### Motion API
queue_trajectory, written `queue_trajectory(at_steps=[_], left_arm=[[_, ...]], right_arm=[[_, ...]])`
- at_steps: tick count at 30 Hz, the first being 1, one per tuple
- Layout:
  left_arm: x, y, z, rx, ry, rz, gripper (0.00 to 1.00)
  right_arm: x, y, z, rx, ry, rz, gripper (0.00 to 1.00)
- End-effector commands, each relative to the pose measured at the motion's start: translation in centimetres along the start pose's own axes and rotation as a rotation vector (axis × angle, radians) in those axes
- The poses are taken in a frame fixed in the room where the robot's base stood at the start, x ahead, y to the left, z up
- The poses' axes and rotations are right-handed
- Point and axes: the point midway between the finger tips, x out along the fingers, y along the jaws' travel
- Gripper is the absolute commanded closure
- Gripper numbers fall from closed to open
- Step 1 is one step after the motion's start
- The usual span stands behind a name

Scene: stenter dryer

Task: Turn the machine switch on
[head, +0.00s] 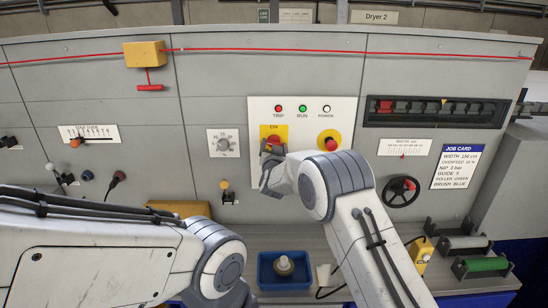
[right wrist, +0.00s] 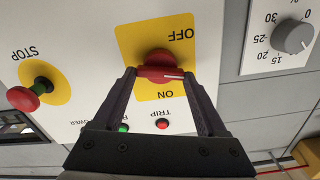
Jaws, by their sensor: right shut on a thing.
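The machine switch (right wrist: 157,62) is a red rotary knob on a yellow plate (right wrist: 195,28) marked OFF and ON. In the right wrist view, which is upside down, its grip bar lies level with a white mark toward the right, pointing at neither label. My right gripper (right wrist: 160,77) is shut on the bar, one finger on each side. In the head view my right gripper (head: 271,152) covers much of the switch; the yellow plate (head: 267,131) shows around it. My left arm comes in from the left, but its gripper is not visible.
A red stop button on yellow (head: 330,142) sits right of the switch. Above are red, green and white lamps (head: 303,109). A grey dial (head: 224,144) is to the left. Below, a blue tray (head: 284,283) stands on the ledge. A red cord (head: 330,51) crosses the panel above.

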Motion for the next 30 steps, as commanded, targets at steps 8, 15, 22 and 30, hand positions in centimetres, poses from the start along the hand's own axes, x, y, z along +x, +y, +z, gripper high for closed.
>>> queue_trajectory(at_steps=[8,15,22,30], left_arm=[[6.5,-0.5,0.4,-0.002,0.000,0.000,1.00],[10.2,-0.7,0.6,0.000,0.000,0.000,1.00],[13.1,-0.9,0.7,0.000,0.000,0.000,1.00],[15.7,-1.1,0.8,0.000,0.000,0.000,1.00]], right_arm=[[0.0,0.4,0.8,0.265,0.005,-0.001,0.81],[0.0,0.4,0.7,0.494,0.004,-0.001,0.81],[0.0,0.5,0.6,0.712,0.004,-0.001,0.81],[0.0,0.6,0.6,0.963,0.003,-0.001,0.81]])
